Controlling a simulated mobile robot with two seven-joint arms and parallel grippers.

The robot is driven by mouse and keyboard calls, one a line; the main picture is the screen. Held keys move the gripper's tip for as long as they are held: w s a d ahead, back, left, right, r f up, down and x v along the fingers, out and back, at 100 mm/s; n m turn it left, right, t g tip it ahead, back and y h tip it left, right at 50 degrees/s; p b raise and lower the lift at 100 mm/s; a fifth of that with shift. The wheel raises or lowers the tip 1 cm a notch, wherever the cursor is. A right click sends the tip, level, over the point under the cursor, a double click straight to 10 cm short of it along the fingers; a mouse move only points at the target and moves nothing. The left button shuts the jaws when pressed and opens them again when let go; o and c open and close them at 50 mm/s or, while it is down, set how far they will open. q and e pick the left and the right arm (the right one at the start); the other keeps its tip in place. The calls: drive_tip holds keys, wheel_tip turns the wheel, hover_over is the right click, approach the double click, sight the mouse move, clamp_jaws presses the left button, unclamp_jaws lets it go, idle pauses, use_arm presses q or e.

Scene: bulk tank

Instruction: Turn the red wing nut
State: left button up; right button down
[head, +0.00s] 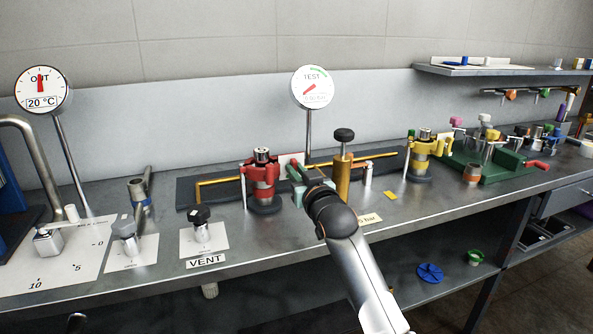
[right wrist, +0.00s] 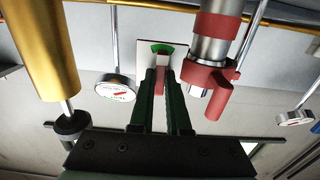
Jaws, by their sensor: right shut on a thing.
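My right gripper (head: 298,178) reaches in from the front between the red-collared valve (head: 262,178) and the brass cylinder (head: 342,172). In the right wrist view its dark green fingers (right wrist: 162,98) are closed on a narrow red piece, the red wing nut (right wrist: 160,82), which shows between them. Most of the nut is hidden by the fingers, and its turn angle cannot be read. Behind it is a white card with a green arc (right wrist: 163,48). The red-collared valve also shows beside the fingers in the right wrist view (right wrist: 213,52). My left gripper is not in view.
The TEST gauge (head: 312,87) stands on a post behind. The brass cylinder with a black knob is close to the right of my gripper. A yellow-collared valve (head: 428,153) stands farther right. The VENT knob (head: 201,222) is at the left. The front bench strip is mostly clear.

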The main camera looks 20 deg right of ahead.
use_arm(q)
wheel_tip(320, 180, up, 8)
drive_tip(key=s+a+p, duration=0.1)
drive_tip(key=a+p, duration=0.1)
drive_tip(key=p, duration=0.9)
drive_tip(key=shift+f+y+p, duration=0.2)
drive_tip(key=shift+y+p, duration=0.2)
use_arm(e)
drive_tip(key=shift+a+f+n, duration=0.15)
drive_tip(key=shift+n, duration=4.2)
drive_tip(key=shift+a+f+n, duration=0.1)
drive_tip(key=shift+n, duration=4.25)
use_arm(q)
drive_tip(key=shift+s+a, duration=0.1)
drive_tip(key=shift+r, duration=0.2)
use_arm(e)
drive_tip(key=c, duration=1.2)
unclamp_jaws()
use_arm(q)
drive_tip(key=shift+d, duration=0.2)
use_arm(e)
drive_tip(key=shift+o, duration=0.2)
